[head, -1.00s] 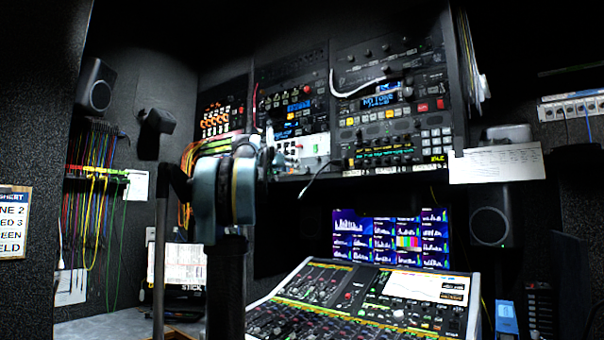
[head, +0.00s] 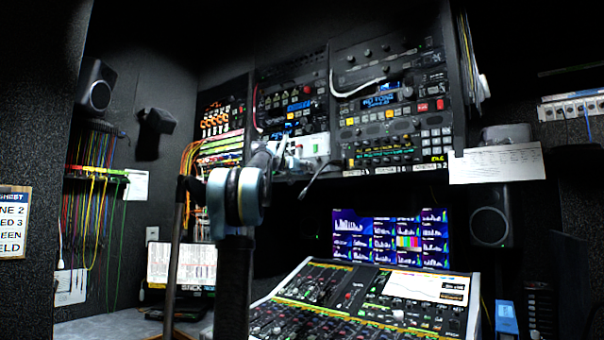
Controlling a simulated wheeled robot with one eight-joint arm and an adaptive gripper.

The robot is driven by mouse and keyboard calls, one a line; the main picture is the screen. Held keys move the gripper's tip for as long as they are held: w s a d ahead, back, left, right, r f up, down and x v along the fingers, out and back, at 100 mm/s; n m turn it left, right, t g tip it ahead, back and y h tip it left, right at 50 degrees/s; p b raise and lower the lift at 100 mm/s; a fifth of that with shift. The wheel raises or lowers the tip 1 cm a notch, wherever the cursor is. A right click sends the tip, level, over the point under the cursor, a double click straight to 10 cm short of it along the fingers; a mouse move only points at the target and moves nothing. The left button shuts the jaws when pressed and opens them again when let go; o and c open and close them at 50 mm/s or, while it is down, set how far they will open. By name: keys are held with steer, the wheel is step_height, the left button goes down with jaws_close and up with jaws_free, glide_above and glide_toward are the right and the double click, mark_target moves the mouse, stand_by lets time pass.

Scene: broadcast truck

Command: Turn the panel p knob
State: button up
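A rack of panels (head: 330,68) with several knobs, lit buttons and blue displays fills the upper middle of the head view. Small dark knobs (head: 367,52) sit on its upper right panel, and a larger round knob (head: 406,92) sits beside a blue display. I cannot read which panel is marked p. My arm rises in front of the left part of the rack. My gripper (head: 282,150) is small and dark beyond the arm's pale joint, near the lower left panels. Its fingers blend with cables and panel parts, so neither their opening nor any contact is clear.
A mixing console (head: 365,305) stands below the rack, with a monitor (head: 390,238) behind it. Coloured cables (head: 210,150) hang left of my arm. A laptop (head: 181,265) sits on the desk at lower left. A white cable (head: 357,88) loops across the rack.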

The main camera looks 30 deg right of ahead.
jaws_close()
steer(key=shift+n, duration=0.6)
jaws_free()
steer(key=shift+w, duration=0.1)
